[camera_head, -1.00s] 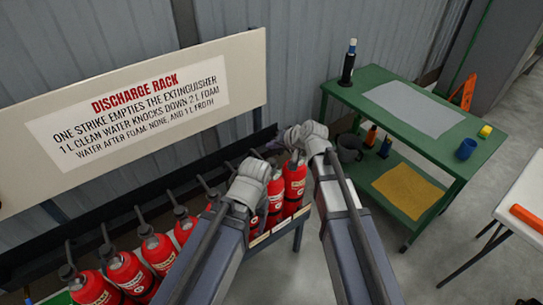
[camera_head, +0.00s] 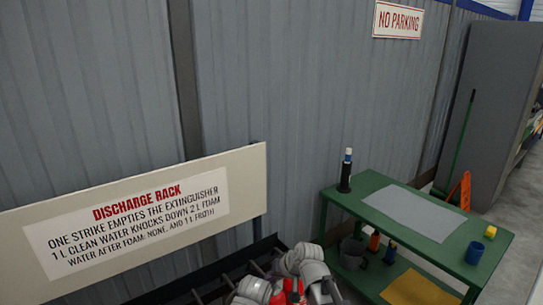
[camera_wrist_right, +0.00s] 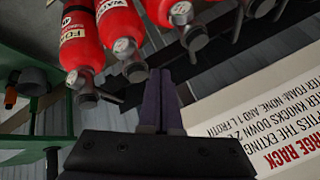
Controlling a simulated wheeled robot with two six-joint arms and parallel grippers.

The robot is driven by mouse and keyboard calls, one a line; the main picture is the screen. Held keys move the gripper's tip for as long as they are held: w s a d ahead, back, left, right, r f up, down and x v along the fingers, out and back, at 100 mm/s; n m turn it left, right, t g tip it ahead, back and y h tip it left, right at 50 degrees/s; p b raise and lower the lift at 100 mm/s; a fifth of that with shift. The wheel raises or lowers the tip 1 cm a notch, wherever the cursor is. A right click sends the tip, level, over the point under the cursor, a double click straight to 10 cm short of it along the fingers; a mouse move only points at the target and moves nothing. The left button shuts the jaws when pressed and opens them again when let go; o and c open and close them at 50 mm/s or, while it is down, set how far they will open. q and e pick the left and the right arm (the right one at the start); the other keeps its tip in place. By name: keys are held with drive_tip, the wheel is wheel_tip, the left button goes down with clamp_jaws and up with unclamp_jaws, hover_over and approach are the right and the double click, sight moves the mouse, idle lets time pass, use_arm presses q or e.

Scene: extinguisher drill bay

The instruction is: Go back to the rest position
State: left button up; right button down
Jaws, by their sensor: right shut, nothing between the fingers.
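My right gripper (camera_wrist_right: 163,98) shows in the right wrist view with its dark purple fingers pressed together and nothing between them. In the head view my right wrist (camera_head: 304,264) is at the bottom edge, above the rack. My left wrist (camera_head: 254,290) is just left of it; its fingers are hidden. Several red extinguishers hang close to the right fingers in the wrist view, one labelled foam (camera_wrist_right: 80,35) and one labelled water (camera_wrist_right: 119,25). A little red of the extinguishers (camera_head: 296,288) shows between my wrists in the head view.
A discharge rack sign (camera_head: 130,215) stands on the left before a corrugated wall (camera_head: 290,90). A green table (camera_head: 345,200) with a grey mat (camera_head: 415,213), a blue cup (camera_head: 474,253) and a black bottle (camera_head: 345,172) stands right. Bare floor (camera_head: 520,225) lies beyond it.

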drive_tip(key=s+d+f+n+g+h, duration=0.1)
drive_tip(key=s+d+g+h, duration=0.1)
drive_tip(key=s, duration=0.8)
drive_tip(key=s+d+f+n+g+h, duration=0.2)
drive_tip(key=s+d+g+h, duration=0.1)
drive_tip(key=s, duration=0.7)
drive_tip(key=shift+d+f+h, duration=0.2)
drive_tip(key=shift+d+h, duration=0.4)
drive_tip(key=shift+h, duration=0.1)
